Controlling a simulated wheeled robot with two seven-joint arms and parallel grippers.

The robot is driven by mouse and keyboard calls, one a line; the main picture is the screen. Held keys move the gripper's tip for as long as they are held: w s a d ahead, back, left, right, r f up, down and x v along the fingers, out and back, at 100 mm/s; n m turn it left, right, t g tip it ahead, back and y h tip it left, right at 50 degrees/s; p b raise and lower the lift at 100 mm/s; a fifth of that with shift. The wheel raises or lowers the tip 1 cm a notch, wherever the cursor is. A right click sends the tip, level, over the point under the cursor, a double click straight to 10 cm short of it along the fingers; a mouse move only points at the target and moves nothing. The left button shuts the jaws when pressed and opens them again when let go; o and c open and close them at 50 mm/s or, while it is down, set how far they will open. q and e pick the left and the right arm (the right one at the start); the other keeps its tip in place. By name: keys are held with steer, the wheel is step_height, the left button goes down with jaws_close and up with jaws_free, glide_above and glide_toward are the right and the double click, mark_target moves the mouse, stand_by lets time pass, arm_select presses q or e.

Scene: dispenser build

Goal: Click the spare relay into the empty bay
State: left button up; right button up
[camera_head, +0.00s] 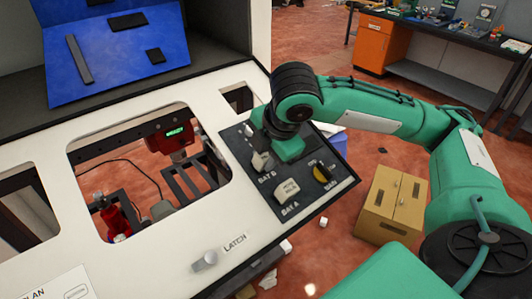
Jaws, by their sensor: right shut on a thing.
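My right gripper (268,140) is over the dark control panel (332,190), at the upper left of its face. It is shut, with its fingers close to a pale block (262,161) above the BAT B label. The block's upper part is partly hidden by the gripper. I cannot tell whether this block is the spare relay or a fixed part, or whether it is fully seated. A similar pale block (287,188) with small lettering sits above the BAT A label. No clearly empty bay shows. My left gripper is not in view.
A LATCH knob (205,261) is on the white front (160,255). A red device with a green display (173,133) shows through the opening. A cardboard box (392,203) stands on the floor.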

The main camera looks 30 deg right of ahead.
steer(key=shift+w+f, duration=0.1)
steer(key=shift+f, duration=0.05)
steer(key=o, duration=1.7)
steer(key=shift+c, duration=0.2)
steer(key=shift+p+v, duration=3.05)
steer(key=shift+p, duration=0.2)
